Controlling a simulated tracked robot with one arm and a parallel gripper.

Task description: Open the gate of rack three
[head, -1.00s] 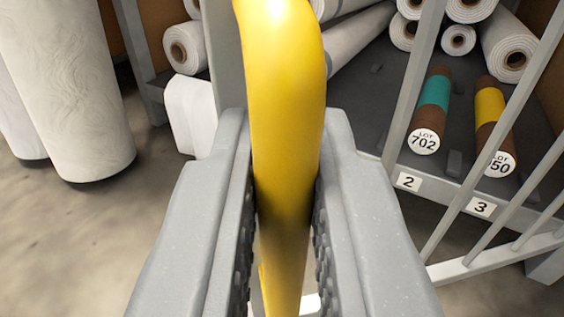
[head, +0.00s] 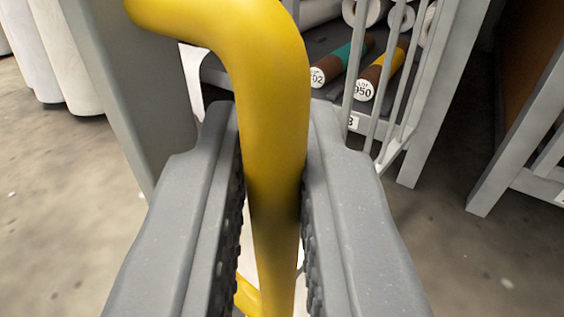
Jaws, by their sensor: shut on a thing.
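My gripper (head: 272,200) is shut on a thick yellow handle (head: 272,110), which stands upright between the two jaws. The handle bends to the left at its top, towards a grey post (head: 135,90). A grey barred gate (head: 385,100) shows to the right, seen at a steep angle in front of the rack shelf. A label ending in 3 (head: 353,122) sits on the shelf edge, partly behind a bar.
On the shelf lie a brown roll with a teal band (head: 342,62) and a brown roll with a yellow band (head: 381,73), marked 950. White rolls stand at the far left (head: 60,60). Another grey frame (head: 515,130) stands at right. Floor (head: 440,220) between them is bare.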

